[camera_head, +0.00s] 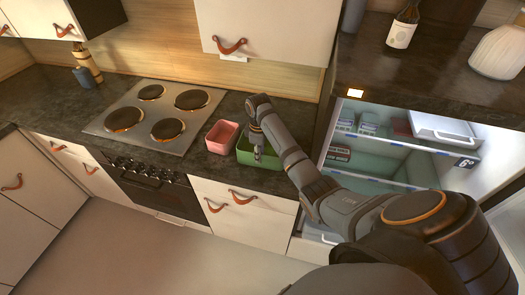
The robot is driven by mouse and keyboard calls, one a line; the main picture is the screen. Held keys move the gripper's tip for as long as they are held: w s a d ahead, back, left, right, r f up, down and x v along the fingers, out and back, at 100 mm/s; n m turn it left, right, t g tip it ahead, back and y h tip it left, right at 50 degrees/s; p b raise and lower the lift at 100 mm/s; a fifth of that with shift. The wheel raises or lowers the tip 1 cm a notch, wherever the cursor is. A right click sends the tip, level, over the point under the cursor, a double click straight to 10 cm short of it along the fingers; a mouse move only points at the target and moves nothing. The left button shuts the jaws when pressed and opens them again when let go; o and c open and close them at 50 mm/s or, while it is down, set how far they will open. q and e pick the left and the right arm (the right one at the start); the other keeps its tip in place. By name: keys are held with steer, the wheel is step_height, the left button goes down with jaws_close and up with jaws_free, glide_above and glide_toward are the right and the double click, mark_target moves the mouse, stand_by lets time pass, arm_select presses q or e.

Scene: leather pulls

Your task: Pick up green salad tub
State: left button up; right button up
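The green salad tub (273,160) is an open rectangular tub on the dark counter, right of the stove. My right arm reaches across from the lower right and covers part of it. My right gripper (258,156) points down at the tub, with its fingertips over or inside it. The fingers are small and close together, so I cannot tell whether they are shut or touch a wall of the tub. My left gripper is not in view.
A pink tub (221,137) stands just left of the green one. The stove (157,112) with its hotplates lies further left. An open, lit fridge (385,150) with shelves is at the right. A wall cabinet (275,30) hangs above the counter.

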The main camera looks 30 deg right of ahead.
mark_target(259, 167)
steer(key=shift+s+a+f+p, duration=0.1)
steer(key=shift+s+f+p, duration=0.05)
steer(key=shift+f, duration=0.45)
steer(key=shift+s+a+f+p, duration=0.1)
steer(key=shift+f+p, duration=0.05)
steer(key=shift+f, duration=0.85)
steer(key=shift+w, duration=0.1)
steer(key=c, duration=0.3)
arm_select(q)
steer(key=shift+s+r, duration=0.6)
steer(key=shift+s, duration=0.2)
arm_select(e)
jaws_close()
